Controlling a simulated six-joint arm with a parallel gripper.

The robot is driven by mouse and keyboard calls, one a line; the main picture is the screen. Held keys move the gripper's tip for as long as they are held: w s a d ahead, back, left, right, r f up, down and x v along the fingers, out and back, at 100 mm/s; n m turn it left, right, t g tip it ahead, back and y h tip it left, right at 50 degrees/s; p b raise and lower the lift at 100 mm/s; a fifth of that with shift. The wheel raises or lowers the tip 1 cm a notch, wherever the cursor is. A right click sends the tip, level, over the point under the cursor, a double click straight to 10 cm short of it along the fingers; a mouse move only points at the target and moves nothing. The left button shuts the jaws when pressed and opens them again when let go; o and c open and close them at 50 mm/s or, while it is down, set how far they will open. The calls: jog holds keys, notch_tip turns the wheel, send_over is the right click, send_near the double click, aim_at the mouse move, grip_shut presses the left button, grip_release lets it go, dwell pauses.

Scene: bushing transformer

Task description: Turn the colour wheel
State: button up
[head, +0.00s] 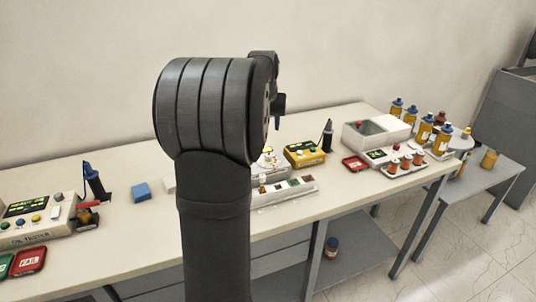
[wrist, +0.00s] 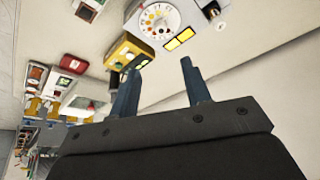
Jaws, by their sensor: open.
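The colour wheel (wrist: 160,20) is a white disc with coloured dots around it, on a light device at the top of the wrist view. Two yellow lit panels (wrist: 179,39) sit beside it. In the head view only part of that device (head: 270,171) shows, as my arm hides the rest. My gripper (wrist: 160,66) is open and empty, its two dark blue fingers apart. In the wrist picture the wheel lies beyond the fingertips, with a gap between them and no contact. In the head view my gripper is largely hidden behind my arm.
A yellow box with buttons (head: 305,153) stands right of the wheel device. A strip with coloured squares (head: 285,192) lies in front. Several bottles (head: 425,130) stand at right.

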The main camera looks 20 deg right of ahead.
aim_at(269, 154)
jog(key=shift+n, duration=0.3)
jog(key=x, duration=1.6)
jog(key=shift+w+a+f, duration=0.1)
jog(key=shift+w+f, duration=0.1)
jog(key=shift+f, duration=0.05)
jog(key=shift+c, duration=0.2)
grip_shut()
